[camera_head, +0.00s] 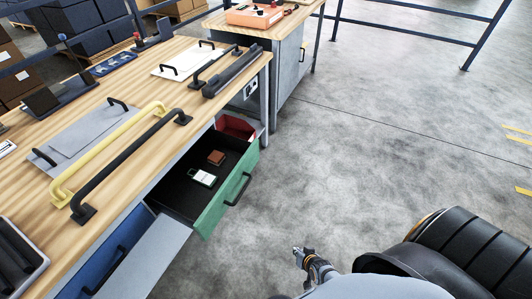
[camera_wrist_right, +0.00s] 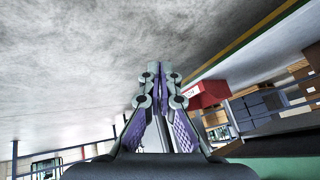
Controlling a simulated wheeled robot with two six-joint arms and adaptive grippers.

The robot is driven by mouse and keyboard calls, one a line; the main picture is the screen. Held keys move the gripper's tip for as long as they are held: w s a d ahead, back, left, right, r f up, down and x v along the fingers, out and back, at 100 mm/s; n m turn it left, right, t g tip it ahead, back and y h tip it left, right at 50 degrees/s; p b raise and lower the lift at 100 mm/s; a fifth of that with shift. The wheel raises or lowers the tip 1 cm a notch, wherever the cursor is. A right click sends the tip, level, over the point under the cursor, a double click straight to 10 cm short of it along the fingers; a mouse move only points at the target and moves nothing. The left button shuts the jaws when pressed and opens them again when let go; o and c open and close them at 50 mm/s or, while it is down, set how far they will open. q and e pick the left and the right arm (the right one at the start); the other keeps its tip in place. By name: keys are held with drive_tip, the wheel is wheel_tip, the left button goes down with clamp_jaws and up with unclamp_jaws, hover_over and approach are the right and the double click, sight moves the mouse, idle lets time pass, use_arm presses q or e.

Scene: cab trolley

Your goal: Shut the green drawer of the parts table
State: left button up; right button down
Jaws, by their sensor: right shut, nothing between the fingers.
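The green drawer (camera_head: 231,196) of the parts table (camera_head: 187,101) stands pulled out in the head view. Its front has a black bar handle (camera_head: 238,189). Inside lie a brown block (camera_head: 216,158) and a white-and-green card-like item (camera_head: 203,178). My right gripper (camera_head: 298,252) is over the floor, to the right of and below the drawer front in the picture, apart from it. In the right wrist view its fingers (camera_wrist_right: 158,75) are together with nothing between them. My left gripper is not in view.
A blue drawer (camera_head: 103,257) is beside the green one, with a grey panel (camera_head: 150,255) projecting between them. A second table (camera_head: 260,30) stands farther back. The concrete floor (camera_head: 370,130) right of the drawer is clear.

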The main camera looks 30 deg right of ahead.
drive_tip(key=w+r+m+t+b, duration=0.3)
drive_tip(key=w+r+m+t, duration=0.15)
drive_tip(key=w, duration=0.65)
drive_tip(key=m+t+h+b, duration=0.2)
drive_tip(key=m+t+b, duration=0.35)
drive_tip(key=m, duration=0.35)
approach(256, 148)
drive_tip(key=s+d+f, duration=0.1)
drive_tip(key=s+d, duration=0.1)
drive_tip(key=s, duration=0.5)
drive_tip(key=shift+t, duration=0.3)
drive_tip(key=w, duration=1.2)
drive_tip(key=shift+w, duration=0.1)
drive_tip(key=shift+w+a, duration=0.25)
drive_tip(key=shift+a, duration=0.05)
drive_tip(key=shift+w+a, duration=0.15)
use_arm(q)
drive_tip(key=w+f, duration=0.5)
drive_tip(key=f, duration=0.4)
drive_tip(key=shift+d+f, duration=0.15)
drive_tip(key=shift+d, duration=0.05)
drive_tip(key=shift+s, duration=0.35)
